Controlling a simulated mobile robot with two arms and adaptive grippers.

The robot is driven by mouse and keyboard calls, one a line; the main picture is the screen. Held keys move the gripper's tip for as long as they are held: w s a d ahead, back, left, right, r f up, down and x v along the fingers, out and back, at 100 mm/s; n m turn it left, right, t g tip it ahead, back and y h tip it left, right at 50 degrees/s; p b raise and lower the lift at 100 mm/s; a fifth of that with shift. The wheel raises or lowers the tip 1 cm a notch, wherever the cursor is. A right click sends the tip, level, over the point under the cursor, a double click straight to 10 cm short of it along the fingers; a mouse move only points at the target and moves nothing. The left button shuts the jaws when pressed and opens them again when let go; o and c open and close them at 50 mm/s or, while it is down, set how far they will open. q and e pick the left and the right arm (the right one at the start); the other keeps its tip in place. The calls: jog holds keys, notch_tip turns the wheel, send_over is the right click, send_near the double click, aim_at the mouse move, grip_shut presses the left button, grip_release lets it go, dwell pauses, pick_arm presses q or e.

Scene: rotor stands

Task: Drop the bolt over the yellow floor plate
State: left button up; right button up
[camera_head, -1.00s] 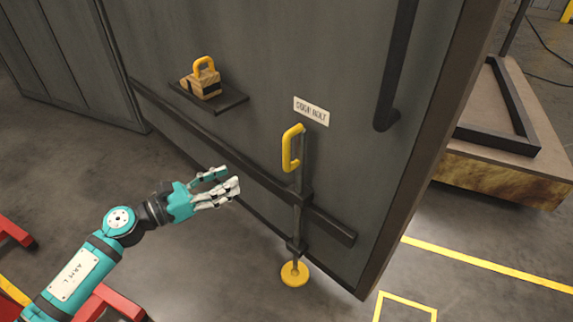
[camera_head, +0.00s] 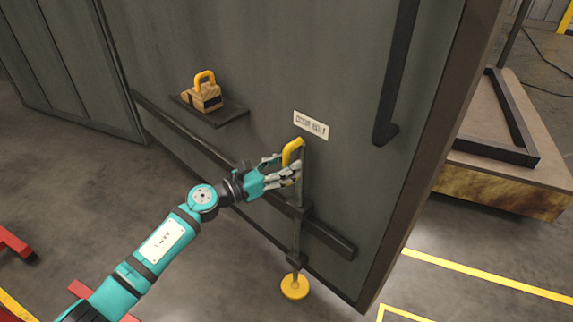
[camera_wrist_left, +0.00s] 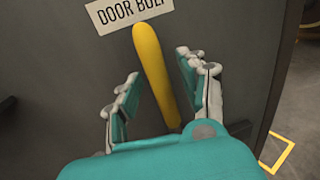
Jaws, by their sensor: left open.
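The door bolt is a dark vertical rod (camera_head: 297,236) on the grey door, with a yellow handle (camera_head: 291,150) at its top. The round yellow floor plate (camera_head: 294,287) lies on the floor under the rod's lower end. My left gripper (camera_head: 287,171) is open at the yellow handle and hides the handle's lower part in the head view. In the left wrist view the handle (camera_wrist_left: 155,72) stands between the two spread fingers, with gaps visible on both sides. My right gripper is not in view.
A small shelf (camera_head: 229,117) on the door holds a wooden block with a yellow handle (camera_head: 206,92). A white "DOOR BOLT" label (camera_head: 311,125) sits above the bolt. A dark horizontal bar (camera_head: 330,239) crosses the door. A pallet-like platform (camera_head: 500,183) stands at the right.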

pick_arm(q)
jog(key=shift+w+d, duration=0.15)
jog(key=shift+d, duration=0.05)
grip_shut()
jog(key=shift+w+d+f, duration=0.1)
jog(key=shift+f, duration=0.1)
dwell(0.6)
